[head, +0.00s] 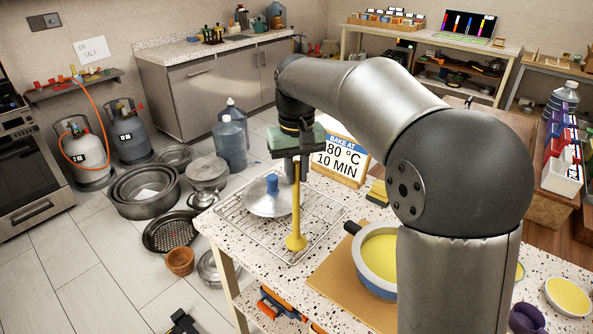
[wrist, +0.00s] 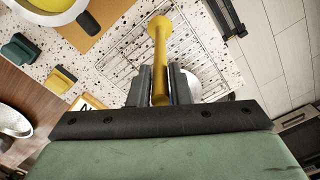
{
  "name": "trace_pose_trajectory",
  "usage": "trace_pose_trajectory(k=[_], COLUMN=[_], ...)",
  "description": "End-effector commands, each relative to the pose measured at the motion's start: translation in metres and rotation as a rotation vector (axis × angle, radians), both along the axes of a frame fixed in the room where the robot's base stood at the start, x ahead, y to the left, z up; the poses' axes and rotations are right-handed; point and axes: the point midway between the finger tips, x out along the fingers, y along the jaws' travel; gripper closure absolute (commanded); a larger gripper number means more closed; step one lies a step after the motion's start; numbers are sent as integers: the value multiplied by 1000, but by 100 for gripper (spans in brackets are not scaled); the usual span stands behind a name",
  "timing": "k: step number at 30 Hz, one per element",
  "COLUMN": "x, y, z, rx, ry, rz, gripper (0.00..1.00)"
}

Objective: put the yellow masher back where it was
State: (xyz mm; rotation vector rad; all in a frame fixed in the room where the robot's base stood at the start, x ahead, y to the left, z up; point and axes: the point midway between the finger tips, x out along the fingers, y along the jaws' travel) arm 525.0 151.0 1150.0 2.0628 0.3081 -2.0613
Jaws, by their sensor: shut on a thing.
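My gripper (head: 297,168) is shut on the upper part of the yellow masher (head: 296,215). The masher hangs upright, handle up, with its round head (head: 296,242) low over the front right part of the wire rack (head: 262,243). I cannot tell whether the head touches the rack. In the wrist view the masher (wrist: 159,45) runs out from between the two dark fingers (wrist: 161,86), with the wire rack (wrist: 140,48) behind it. A steel lid with a blue knob (head: 270,198) lies on the rack just left of the masher.
A blue pan with yellow contents (head: 378,258) stands on a brown board (head: 330,285) right of the rack. A baking sign (head: 341,155) and a yellow-green block (head: 377,193) stand behind. Pots (head: 146,188) crowd the floor left of the speckled table. A strip of tabletop lies bare between rack and board.

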Motion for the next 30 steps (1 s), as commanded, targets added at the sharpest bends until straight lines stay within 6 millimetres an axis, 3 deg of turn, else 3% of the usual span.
trace_pose_trajectory(k=[7,8,9,10,22,30], x=[0,0,0,0,0,1], y=[0,0,0,0,0,0], z=[-4,-4,-3,-3,6,60], rx=[0,0,0,0,1,1], ry=[0,0,0,0,-2,-5], rz=[0,0,0,0,0,0], gripper=[100,77,66,61,61,61])
